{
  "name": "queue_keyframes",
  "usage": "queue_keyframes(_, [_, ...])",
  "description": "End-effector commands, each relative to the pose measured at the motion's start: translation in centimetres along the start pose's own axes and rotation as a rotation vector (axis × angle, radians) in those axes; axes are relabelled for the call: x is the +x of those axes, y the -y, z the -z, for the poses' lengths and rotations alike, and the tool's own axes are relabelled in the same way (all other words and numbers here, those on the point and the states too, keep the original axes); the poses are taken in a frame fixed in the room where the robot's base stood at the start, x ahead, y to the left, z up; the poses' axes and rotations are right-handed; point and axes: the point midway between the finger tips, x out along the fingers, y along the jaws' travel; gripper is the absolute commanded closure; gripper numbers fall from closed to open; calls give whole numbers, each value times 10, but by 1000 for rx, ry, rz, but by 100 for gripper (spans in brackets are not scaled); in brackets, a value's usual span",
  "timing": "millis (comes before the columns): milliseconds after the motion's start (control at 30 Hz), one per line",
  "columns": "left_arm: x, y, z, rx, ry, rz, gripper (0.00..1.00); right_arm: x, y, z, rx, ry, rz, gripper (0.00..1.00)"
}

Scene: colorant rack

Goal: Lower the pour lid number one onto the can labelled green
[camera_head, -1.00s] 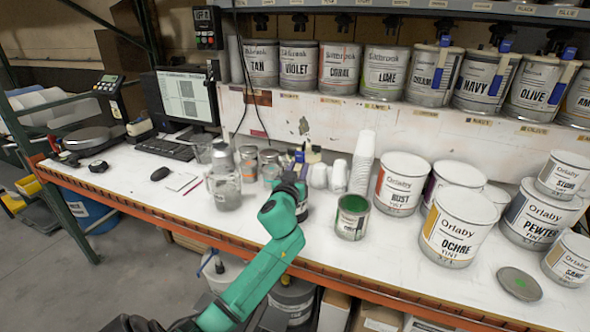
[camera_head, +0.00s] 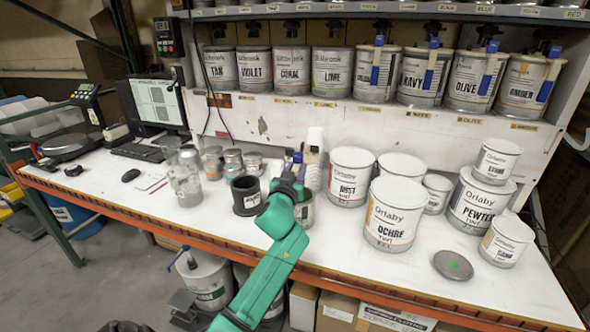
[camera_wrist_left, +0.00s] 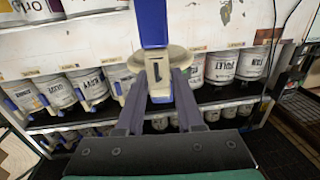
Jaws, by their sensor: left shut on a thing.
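My left gripper (camera_head: 291,178) is shut on the pour lid, a pale disc with a blue handle; the blue part (camera_head: 297,158) shows above the fingers. In the left wrist view the pale disc (camera_wrist_left: 176,60) and the blue handle (camera_wrist_left: 153,22) sit between the fingers (camera_wrist_left: 158,100). The small open can (camera_head: 307,213), which showed green paint earlier, stands behind and below the gripper, mostly hidden by my arm. Whether the lid touches it cannot be told. My right gripper is not in view.
A black cylinder (camera_head: 245,196) stands left of the gripper. The RUST can (camera_head: 349,180) is close on the right, then the OCHRE can (camera_head: 394,215). A stack of white cups (camera_head: 312,178) is behind.

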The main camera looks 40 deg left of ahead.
Motion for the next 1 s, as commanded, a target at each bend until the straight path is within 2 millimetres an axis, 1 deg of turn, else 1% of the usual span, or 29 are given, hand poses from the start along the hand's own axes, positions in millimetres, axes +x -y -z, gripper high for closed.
queue_keyframes(33, [0, 0, -14, -2, 0, 1, 100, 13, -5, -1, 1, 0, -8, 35])
queue_keyframes(100, [0, 1, -22, -2, -1, 1, 100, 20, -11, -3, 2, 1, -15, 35])
queue_keyframes(200, [0, 1, -35, -1, -1, 1, 100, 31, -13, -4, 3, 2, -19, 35])
queue_keyframes(367, [0, 0, -54, -2, -1, 0, 100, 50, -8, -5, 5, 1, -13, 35])
queue_keyframes(567, [0, 0, -79, -1, -1, 1, 100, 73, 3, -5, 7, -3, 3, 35])
queue_keyframes(800, [0, 0, -109, -1, -1, 1, 100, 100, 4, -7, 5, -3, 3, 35])
queue_keyframes(1000, [0, 0, -127, -2, -2, 0, 100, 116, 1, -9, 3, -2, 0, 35])
